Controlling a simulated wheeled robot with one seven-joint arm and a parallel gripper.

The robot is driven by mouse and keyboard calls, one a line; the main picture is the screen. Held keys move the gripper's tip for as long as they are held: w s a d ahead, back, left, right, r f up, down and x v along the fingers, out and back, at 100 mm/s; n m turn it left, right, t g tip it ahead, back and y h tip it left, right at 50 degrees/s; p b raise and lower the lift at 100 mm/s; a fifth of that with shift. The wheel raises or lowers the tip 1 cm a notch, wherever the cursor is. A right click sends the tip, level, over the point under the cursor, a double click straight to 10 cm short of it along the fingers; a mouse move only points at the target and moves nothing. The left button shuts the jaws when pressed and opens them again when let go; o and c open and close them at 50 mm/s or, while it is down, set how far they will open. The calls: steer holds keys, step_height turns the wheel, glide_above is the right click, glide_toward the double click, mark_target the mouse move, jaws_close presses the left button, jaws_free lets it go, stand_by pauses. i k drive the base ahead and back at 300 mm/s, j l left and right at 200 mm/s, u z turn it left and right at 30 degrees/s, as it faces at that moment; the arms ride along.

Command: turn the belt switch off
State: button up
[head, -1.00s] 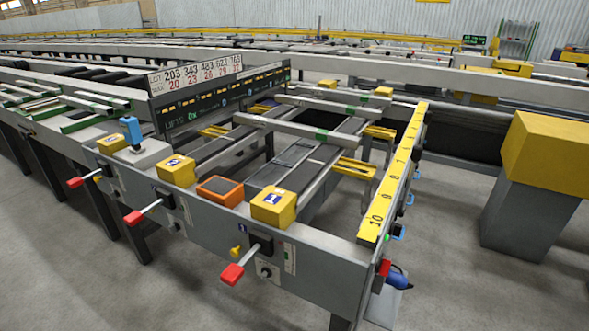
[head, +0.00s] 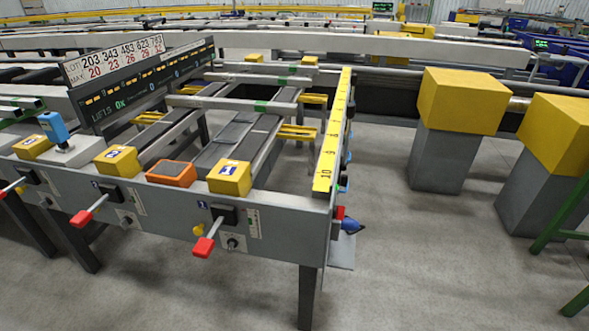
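The runout table's grey front panel (head: 275,220) faces me. It carries several red-handled levers; one red lever (head: 204,246) is at the right, another red lever (head: 82,217) is left of it, and one more is at the left edge. A small black rotary knob (head: 232,243) sits beside the right lever, and a similar knob (head: 127,221) sits beside the middle one. I cannot tell which control is the belt switch, nor read its setting. My gripper is not in view.
Yellow boxes (head: 230,178) and an orange box (head: 171,174) sit along the panel's top. A yellow numbered rail (head: 333,130) runs back along the right side. Grey posts with yellow caps (head: 462,98) stand to the right. The concrete floor (head: 420,265) in front is clear.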

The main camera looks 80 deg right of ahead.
mark_target(337, 215)
steer(key=z, duration=1.2)
steer(key=i+l+z, duration=0.15)
steer(key=l+z, duration=0.15)
steer(key=i+l+z, duration=0.25)
steer(key=l, duration=0.3)
steer(key=i+l+z, duration=0.1)
steer(key=l+z, duration=0.2)
steer(key=l, duration=0.1)
